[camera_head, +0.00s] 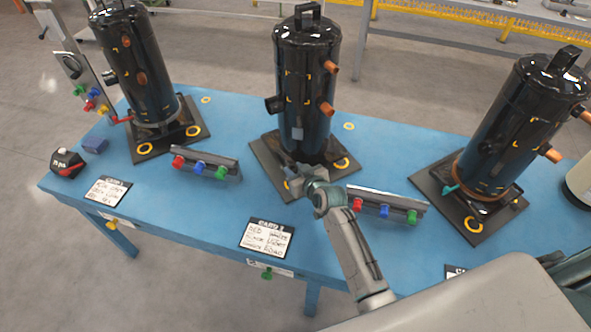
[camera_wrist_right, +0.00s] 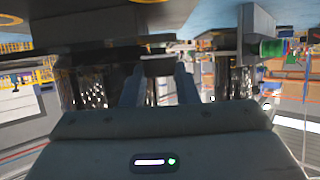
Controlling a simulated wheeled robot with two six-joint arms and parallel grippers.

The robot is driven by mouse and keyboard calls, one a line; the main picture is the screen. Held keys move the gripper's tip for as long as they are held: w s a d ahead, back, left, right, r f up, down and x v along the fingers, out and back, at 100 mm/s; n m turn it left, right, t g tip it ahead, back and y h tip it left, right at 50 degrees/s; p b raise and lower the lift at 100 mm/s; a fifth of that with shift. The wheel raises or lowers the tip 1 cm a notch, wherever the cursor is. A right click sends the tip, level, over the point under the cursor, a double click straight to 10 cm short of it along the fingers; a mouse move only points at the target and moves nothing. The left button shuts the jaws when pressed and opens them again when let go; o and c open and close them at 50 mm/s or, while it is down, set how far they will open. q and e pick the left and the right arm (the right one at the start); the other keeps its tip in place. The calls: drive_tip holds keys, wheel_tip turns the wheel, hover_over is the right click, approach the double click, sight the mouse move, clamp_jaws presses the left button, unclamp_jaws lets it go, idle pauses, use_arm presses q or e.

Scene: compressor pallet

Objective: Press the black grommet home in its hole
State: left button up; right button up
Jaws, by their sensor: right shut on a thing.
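The middle black compressor (camera_head: 306,90) stands upright on a dark base plate (camera_head: 262,150) on the blue table. My right gripper (camera_head: 287,171) is low at the front left part of this plate, with its fingers pointing toward the compressor. In the right wrist view, its two fingers (camera_wrist_right: 159,75) are shut on a small dark thing (camera_wrist_right: 158,66), which I take to be the black grommet. The fingers and wrist hide the grommet and its hole in the head view, so I cannot tell how deep it sits. My left gripper is not in view.
Similar compressors stand on plates at left (camera_head: 140,70) and right (camera_head: 510,130). Racks with red, blue and green plugs stand left (camera_head: 206,162) and right (camera_head: 385,203) of my right arm. A written card (camera_head: 268,238) lies at the front edge. Clear table lies between the racks and cards.

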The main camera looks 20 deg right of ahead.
drive_tip(key=shift+f+b, duration=0.45)
drive_tip(key=shift+f, duration=0.25)
drive_tip(key=o, duration=1)
drive_tip(key=shift+s, duration=0.1)
drive_tip(key=b+v, duration=0.1)
drive_tip(key=v, duration=0.9)
drive_tip(key=shift+s+r, duration=0.2)
drive_tip(key=shift+s, duration=0.1)
